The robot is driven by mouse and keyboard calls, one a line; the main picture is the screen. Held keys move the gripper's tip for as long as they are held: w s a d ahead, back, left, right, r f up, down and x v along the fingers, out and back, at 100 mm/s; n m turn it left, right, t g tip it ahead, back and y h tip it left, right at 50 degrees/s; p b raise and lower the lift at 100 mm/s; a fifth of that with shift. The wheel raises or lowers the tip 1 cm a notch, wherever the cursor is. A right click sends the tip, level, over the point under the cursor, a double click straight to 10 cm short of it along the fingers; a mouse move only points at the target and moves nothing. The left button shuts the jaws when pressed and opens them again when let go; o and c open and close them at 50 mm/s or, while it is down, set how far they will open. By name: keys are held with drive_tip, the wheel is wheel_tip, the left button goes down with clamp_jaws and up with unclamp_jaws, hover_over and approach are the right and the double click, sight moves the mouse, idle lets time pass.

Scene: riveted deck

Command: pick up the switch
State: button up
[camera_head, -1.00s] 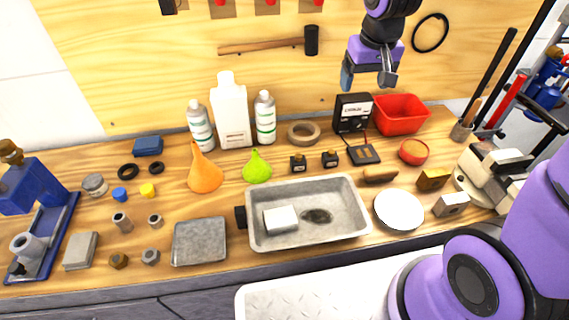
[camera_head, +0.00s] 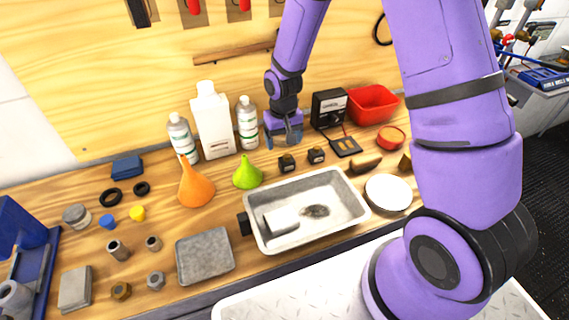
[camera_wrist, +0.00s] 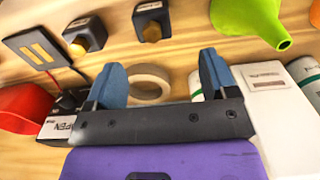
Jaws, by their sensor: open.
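Two small black boxes with brass-coloured knobs, which look like switches, stand side by side on the wooden bench. The left box (camera_head: 287,164) and right box (camera_head: 316,156) show in the head view. In the wrist view they are the box near the top centre (camera_wrist: 152,20) and the one left of it (camera_wrist: 85,35). My gripper (camera_head: 284,138) is open and empty, low over the bench just behind the left box. In the wrist view its blue fingers (camera_wrist: 162,72) stand apart, with a tan tape roll (camera_wrist: 150,82) showing between them.
A black meter (camera_head: 329,108) and red bin (camera_head: 373,104) stand right of my gripper; a white bottle (camera_head: 246,122) stands close left. A green funnel (camera_head: 247,174) and metal tray (camera_head: 347,222) are nearer the front. A flat black pad (camera_head: 345,147) lies right of the boxes.

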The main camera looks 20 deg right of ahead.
sight(287, 155)
wheel_tip(287, 155, down, 4)
drive_tip(key=shift+r, duration=0.25)
drive_tip(key=shift+s+d+f, duration=0.15)
drive_tip(key=shift+f, duration=0.75)
drive_tip(key=shift+s+d+f, duration=0.1)
drive_tip(key=shift+f, duration=0.75)
drive_tip(key=shift+s+d+f, duration=0.15)
drive_tip(key=shift+f, duration=0.75)
drive_tip(key=c, duration=1)
drive_tip(key=shift+r, duration=0.1)
drive_tip(key=shift+c, duration=0.2)
